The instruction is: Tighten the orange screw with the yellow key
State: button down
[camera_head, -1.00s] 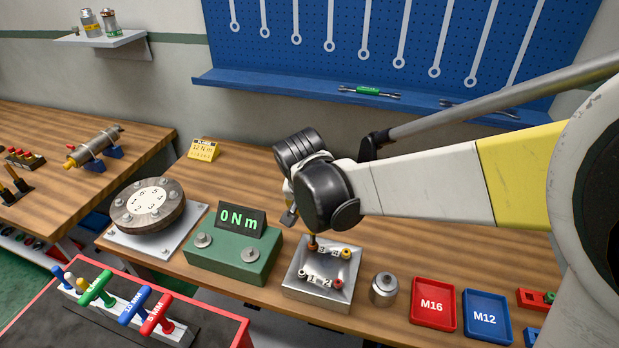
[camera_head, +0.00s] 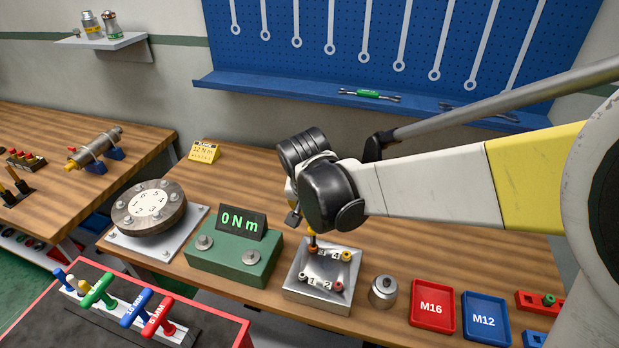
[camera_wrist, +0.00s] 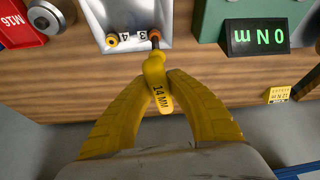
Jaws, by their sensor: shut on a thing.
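The yellow key (camera_wrist: 157,72), marked 14 MM, is held between the two yellow fingers of my gripper (camera_wrist: 160,86). Its narrow tip points at the orange screw (camera_wrist: 155,36) beside the number 3 on the metal block (camera_wrist: 95,14). The tip seems to meet the screw head, but I cannot tell how deep it sits. In the head view, the block (camera_head: 318,290) stands on the bench under my wrist, and the orange screw (camera_head: 312,248) is at its far left corner with the key above it. My fingers are mostly hidden there by the wrist.
A green torque display (camera_head: 236,258) reading 0 Nm stands left of the block. A metal weight (camera_head: 383,291), a red M16 tray (camera_head: 432,304) and a blue M12 tray (camera_head: 486,318) are to the right. A rack of T-handled keys (camera_head: 130,305) is at front left.

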jog(key=shift+r+p, duration=1.35)
jog(key=shift+r, duration=0.65)
